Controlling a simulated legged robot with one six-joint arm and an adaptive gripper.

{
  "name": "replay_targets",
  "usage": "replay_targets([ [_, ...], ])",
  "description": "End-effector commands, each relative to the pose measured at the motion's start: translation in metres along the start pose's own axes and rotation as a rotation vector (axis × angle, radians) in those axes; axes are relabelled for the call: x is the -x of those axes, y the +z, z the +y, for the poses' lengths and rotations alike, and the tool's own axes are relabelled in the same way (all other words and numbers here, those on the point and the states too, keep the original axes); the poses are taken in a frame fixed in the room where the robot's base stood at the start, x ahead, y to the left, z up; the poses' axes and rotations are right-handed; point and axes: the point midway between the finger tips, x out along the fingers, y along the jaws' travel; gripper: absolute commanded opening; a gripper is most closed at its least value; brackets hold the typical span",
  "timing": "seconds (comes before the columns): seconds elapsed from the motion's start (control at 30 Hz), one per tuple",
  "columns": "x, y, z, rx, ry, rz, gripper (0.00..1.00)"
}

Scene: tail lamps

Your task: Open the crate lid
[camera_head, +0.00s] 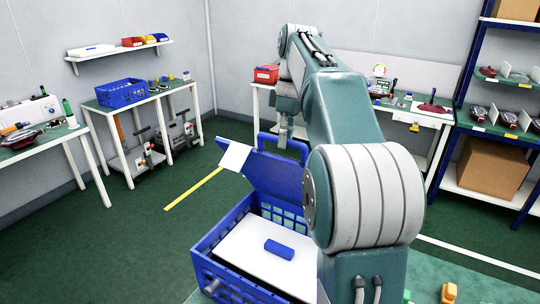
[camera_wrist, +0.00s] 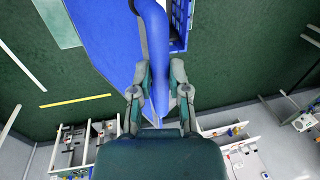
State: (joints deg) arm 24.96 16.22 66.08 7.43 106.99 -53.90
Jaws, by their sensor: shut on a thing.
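The blue crate (camera_head: 235,231) stands low in front of me, its slatted wall also showing at the top of the wrist view (camera_wrist: 181,22). Its blue lid (camera_head: 270,176) is raised and tilted at the crate's far side, leaving the inside in view. The lid's handle (camera_head: 297,146) is a blue loop on its upper edge. My gripper (camera_wrist: 161,72) is shut on this handle, one finger on each side. In the head view my gripper (camera_head: 284,134) is small and partly hides the handle. Inside the crate lies a white panel (camera_head: 245,246) with a blue block (camera_head: 279,249) on it.
A white card (camera_head: 234,156) is on the lid's left corner. My arm hides the crate's right side. Work tables (camera_head: 150,95) stand at the left, a bench (camera_head: 420,115) at the back, a shelf rack (camera_head: 470,95) at the right. Green floor (camera_head: 130,235) left of the crate is clear.

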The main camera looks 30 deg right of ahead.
Motion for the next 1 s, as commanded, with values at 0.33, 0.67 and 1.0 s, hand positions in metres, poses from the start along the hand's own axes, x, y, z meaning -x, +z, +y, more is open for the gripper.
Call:
replay_targets([
  [0.33, 0.009, 0.001, 0.018, -0.007, -0.003, -0.011, 0.0],
  [0.67, 0.01, 0.0, 0.019, -0.007, -0.004, -0.012, 0.0],
  [1.0, 0.011, 0.0, 0.017, -0.005, -0.003, -0.009, 0.57],
])
